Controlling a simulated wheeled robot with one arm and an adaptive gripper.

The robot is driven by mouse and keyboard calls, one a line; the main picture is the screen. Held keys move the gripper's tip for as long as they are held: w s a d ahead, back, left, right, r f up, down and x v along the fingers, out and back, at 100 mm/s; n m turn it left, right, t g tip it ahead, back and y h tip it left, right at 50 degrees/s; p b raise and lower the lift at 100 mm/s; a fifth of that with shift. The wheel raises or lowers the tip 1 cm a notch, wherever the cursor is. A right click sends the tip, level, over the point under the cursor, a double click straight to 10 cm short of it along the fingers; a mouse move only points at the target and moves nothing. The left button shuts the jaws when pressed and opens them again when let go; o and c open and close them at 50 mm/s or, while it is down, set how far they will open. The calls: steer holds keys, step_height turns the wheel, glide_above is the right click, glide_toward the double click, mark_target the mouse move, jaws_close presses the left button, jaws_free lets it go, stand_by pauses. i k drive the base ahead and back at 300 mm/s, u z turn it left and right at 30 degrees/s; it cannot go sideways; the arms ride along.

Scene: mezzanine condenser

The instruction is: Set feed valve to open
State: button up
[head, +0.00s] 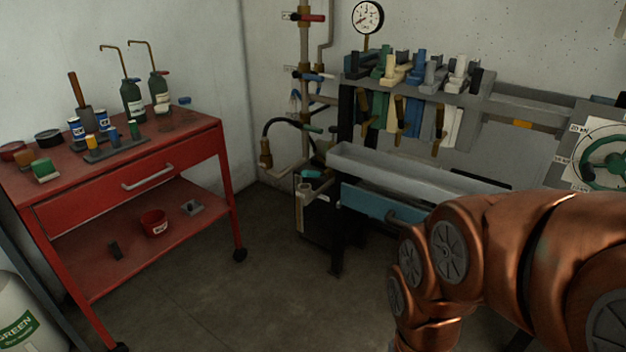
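No label reading "feed valve" is legible, so I cannot tell which valve it is. On the vertical pipe in the back corner are a valve with a red handle (312,17), one with a blue handle (318,77) and, lower, a small green handle (313,128). Their handles look roughly level. My copper-coloured arm fills the lower right and bends down out of the picture. My gripper is not in view.
A red cart (215,133) with bottles and cans stands at left. A pressure gauge (367,17) is above. Floor (250,290) between is clear.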

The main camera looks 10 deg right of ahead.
mark_target(310, 128)
steer(key=z, duration=0.05)
steer(key=i, duration=0.85)
steer(key=u, duration=0.1)
steer(key=k, duration=0.6)
steer(key=u, duration=0.2)
steer(key=i, duration=0.8)
steer(key=u, duration=1)
steer(key=i, duration=0.35)
steer(key=u, duration=0.15)
